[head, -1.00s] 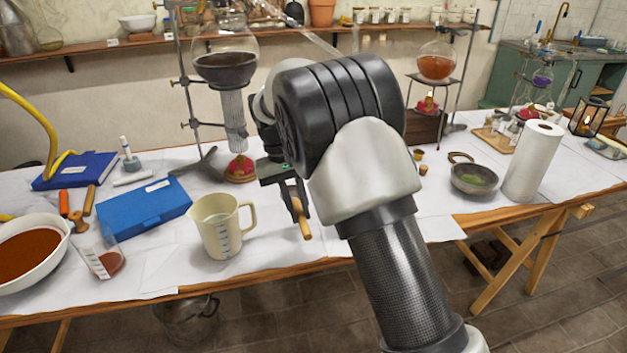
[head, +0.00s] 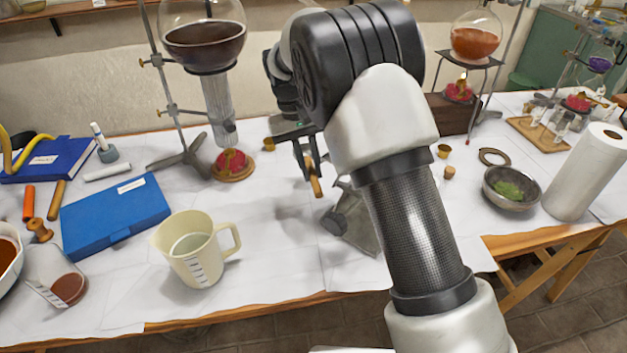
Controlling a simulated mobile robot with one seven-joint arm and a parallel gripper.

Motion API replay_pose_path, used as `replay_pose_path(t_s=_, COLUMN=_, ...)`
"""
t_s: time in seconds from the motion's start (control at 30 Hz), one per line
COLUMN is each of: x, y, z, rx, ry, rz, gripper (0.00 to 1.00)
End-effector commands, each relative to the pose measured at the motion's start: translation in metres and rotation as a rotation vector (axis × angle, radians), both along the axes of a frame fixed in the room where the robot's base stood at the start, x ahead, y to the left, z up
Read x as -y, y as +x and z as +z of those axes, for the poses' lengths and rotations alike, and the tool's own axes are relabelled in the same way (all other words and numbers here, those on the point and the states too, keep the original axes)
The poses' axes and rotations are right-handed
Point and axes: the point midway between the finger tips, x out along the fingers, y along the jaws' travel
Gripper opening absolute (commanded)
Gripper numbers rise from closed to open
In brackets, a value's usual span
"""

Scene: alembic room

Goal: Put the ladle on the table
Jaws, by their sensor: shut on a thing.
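My gripper (head: 310,172) is above the white-covered table (head: 270,275), near its middle. It is shut on the ladle (head: 316,187), of which only a short wooden handle end shows below the fingers. The rest of the ladle is hidden behind my gripper and arm. I cannot tell whether any part of it touches the table. A grey object (head: 345,225) shows on the table just below, partly covered by my arm; I cannot tell what it is.
A cream measuring jug (head: 195,255) and a blue case (head: 115,213) stand at left. A round flask on a stand (head: 205,45) is behind. A metal bowl (head: 511,190) and paper roll (head: 585,172) stand at right. Bare cloth lies between jug and gripper.

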Motion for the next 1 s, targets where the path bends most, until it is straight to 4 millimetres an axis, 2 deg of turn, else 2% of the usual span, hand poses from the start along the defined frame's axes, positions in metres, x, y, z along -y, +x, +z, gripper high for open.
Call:
replay_pose_path(t_s=0.1, x=0.000, y=-0.001, z=-0.025, rx=-0.003, ry=-0.002, rz=0.000, gripper=0.00)
replay_pose_path(t_s=0.33, x=0.000, y=-0.001, z=-0.049, rx=-0.003, ry=-0.002, rz=0.000, gripper=0.00)
replay_pose_path(t_s=0.53, x=0.000, y=-0.001, z=-0.082, rx=-0.002, ry=0.000, rz=0.001, gripper=0.00)
replay_pose_path(t_s=0.97, x=0.000, y=0.000, z=-0.089, rx=0.000, ry=0.000, rz=0.000, gripper=0.00)
replay_pose_path(t_s=1.0, x=0.000, y=0.000, z=-0.089, rx=0.000, ry=0.000, rz=0.000, gripper=0.22)
